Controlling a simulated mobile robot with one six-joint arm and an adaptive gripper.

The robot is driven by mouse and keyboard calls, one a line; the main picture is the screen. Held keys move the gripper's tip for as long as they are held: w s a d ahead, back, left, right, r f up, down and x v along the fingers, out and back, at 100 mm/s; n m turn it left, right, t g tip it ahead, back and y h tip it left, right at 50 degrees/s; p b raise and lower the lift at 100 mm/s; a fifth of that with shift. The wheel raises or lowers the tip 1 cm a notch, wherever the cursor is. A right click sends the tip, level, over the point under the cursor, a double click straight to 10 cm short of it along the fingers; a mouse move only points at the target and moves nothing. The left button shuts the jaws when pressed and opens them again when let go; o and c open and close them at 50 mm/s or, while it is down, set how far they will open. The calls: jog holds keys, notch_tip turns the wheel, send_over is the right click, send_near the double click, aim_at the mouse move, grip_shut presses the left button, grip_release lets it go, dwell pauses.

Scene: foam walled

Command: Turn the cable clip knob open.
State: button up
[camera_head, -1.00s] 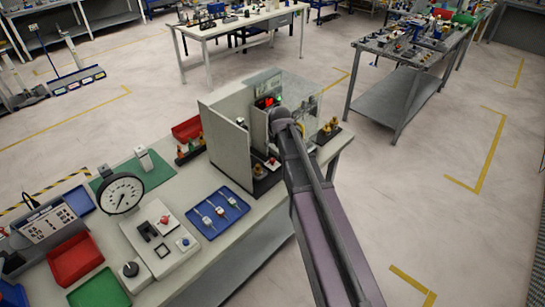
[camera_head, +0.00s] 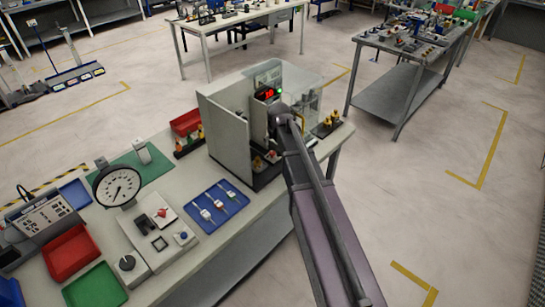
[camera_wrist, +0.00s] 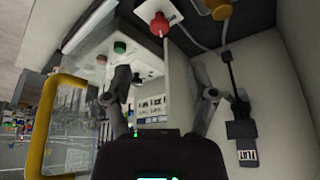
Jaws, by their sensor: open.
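My gripper (camera_wrist: 163,97) is open in the wrist view, with its two grey fingers spread apart and nothing held between them. A black fitting on a dark strip (camera_wrist: 238,128), with a white label, is on the pale wall to the right of the fingers. A red round knob (camera_wrist: 159,24) with a pale cable hangs above the fingers, and a yellow knob (camera_wrist: 220,9) is at the top. I cannot tell which of these is the cable clip knob. In the head view my arm covers the gripper and part of the walled booth (camera_head: 227,139).
A clear panel with a yellow handle (camera_wrist: 42,125) stands close at the left of the wrist view. Green (camera_wrist: 119,47) and red (camera_wrist: 102,59) buttons sit beyond. In the head view, a blue tray (camera_head: 217,222) and dial gauge (camera_head: 118,185) are on the bench left of the booth.

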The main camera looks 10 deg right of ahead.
aim_at(273, 152)
jog(key=shift+b+x, duration=4.6)
jog(key=shift+x, duration=0.7)
grip_shut()
